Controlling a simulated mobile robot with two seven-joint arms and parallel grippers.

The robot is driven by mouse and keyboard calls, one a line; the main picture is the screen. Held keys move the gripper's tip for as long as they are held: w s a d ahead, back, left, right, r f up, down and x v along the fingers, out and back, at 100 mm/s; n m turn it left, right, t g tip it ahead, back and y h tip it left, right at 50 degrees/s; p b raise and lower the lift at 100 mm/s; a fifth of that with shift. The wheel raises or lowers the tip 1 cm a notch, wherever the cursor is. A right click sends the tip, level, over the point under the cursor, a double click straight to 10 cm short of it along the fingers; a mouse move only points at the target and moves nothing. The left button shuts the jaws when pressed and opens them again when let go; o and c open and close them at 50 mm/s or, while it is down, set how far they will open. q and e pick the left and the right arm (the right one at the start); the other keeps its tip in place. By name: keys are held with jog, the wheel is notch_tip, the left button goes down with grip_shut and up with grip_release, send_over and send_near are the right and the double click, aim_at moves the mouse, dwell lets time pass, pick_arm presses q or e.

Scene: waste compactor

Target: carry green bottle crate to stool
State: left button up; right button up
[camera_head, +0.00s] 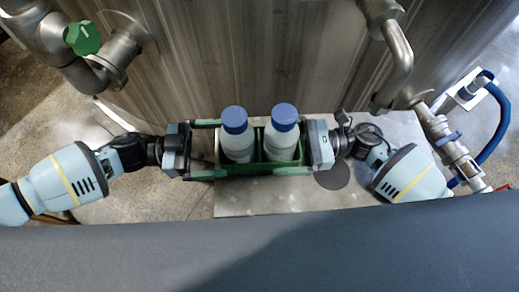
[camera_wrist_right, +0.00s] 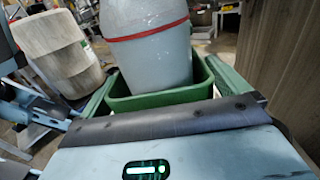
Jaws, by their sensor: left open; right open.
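The green bottle crate (camera_head: 262,169) is in the middle of the head view and holds two white bottles (camera_head: 238,147) (camera_head: 281,145) with blue caps, both upright. My left gripper (camera_head: 205,148) is open at the crate's left end, its fingers reaching along the crate's sides. My right gripper (camera_head: 303,146) is open at the right end. In the right wrist view its green fingers lie on both sides of the crate (camera_wrist_right: 160,100), and a bottle (camera_wrist_right: 150,50) stands inside. Contact between fingers and crate is unclear. I cannot make out a stool for certain.
A pale flat plate (camera_head: 270,200) lies below the crate. A large brown-grey cylindrical wall (camera_head: 270,60) rises close behind. Metal pipes stand at the back left (camera_head: 115,50) and right (camera_head: 398,60), with a green knob (camera_head: 84,38) at left and a blue hose (camera_head: 497,130) at right.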

pick_arm(q)
jog(key=shift+d, duration=0.3)
pick_arm(e)
jog(key=shift+a, duration=0.3)
pick_arm(q)
jog(key=shift+c, duration=0.3)
pick_arm(e)
jog(key=shift+c, duration=0.3)
pick_arm(q)
jog(key=c, duration=0.9)
pick_arm(e)
jog(key=c, duration=0.9)
pick_arm(q)
jog(key=shift+o, duration=0.2)
jog(key=shift+r, duration=0.1)
pick_arm(e)
jog(key=shift+o, duration=0.2)
jog(key=shift+r, duration=0.1)
pick_arm(q)
jog(key=shift+r, duration=0.15)
pick_arm(e)
jog(key=shift+w+r, duration=0.1)
